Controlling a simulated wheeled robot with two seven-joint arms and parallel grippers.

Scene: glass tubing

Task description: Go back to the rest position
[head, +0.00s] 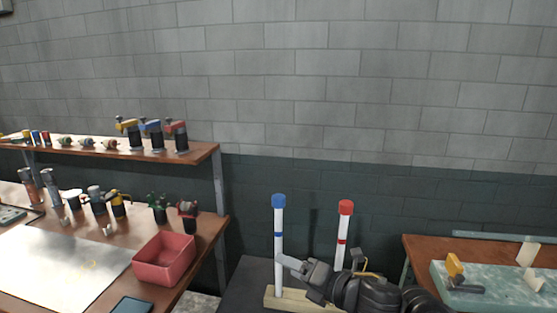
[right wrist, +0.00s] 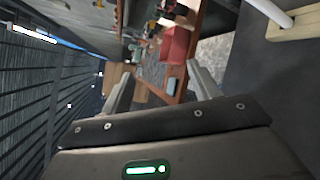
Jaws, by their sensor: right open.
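Two white glass tubes stand upright in a pale wooden base (head: 283,297) on a dark surface. The left tube (head: 279,260) has a blue cap and a blue band, and the right tube (head: 341,255) has a red cap and a red band. My right gripper (head: 284,262) is in front of the tubes in the head view, hiding part of the base and the red tube's lower end. In the right wrist view its jaws (right wrist: 160,88) are apart with nothing between them. A white tube (right wrist: 272,12) and the wooden base (right wrist: 300,25) show at that view's top right. My left gripper is not seen.
A wooden bench (head: 208,225) at left carries a red bin (head: 163,262), a pale sheet, a dark tablet (head: 131,305) and several tools. A shelf (head: 205,153) above holds more tools. Another bench (head: 420,250) at right bears a green mat (head: 500,297). A block wall stands behind.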

